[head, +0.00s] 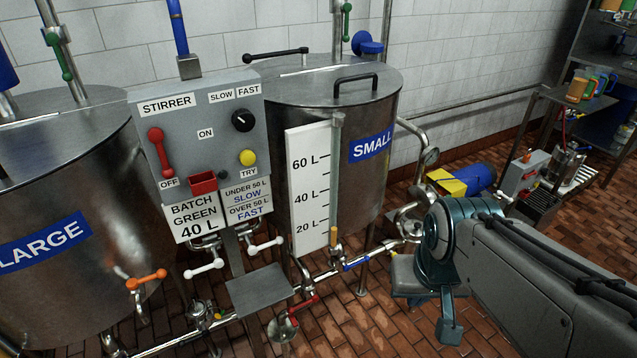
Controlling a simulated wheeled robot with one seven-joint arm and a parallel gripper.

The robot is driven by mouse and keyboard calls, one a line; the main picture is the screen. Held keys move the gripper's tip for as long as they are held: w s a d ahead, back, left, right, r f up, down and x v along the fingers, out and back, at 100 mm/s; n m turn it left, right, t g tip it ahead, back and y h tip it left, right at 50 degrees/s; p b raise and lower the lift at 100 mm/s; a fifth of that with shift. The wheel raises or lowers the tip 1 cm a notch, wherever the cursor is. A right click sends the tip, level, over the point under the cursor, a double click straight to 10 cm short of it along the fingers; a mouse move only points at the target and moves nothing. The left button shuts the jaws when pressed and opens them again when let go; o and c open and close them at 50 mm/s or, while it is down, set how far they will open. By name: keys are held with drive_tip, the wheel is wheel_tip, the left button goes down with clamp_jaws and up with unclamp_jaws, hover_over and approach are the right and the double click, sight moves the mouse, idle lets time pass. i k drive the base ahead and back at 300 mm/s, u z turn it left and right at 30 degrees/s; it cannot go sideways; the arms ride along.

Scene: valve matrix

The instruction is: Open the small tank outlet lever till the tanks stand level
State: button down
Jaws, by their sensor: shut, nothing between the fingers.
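The small tank (375,185) is a steel drum with a blue SMALL label, in the middle of the head view. Its white level board (308,190) reads 20, 40 and 60 L; I cannot make out a liquid level. The large tank (75,180) is cut off at the left edge. Under the small tank a blue lever (356,263) lies along the pipe, and a red lever (303,303) sits lower down. I cannot tell which is the outlet lever. My gripper (412,285) is right of both levers, apart from them, shut and empty; its fingertips are hard to see.
A grey stirrer panel (195,140) stands between the tanks, with a BATCH GREEN 40 L sign (194,217). White levers (265,246) and an orange lever (147,279) stick out nearby. A blue pump (470,178) lies behind my arm. A shelf rack (600,75) stands far right.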

sight(366, 257)
drive_tip(key=k, duration=0.65)
drive_tip(key=z, duration=0.65)
drive_tip(key=i, duration=1.25)
drive_tip(key=u, duration=0.5)
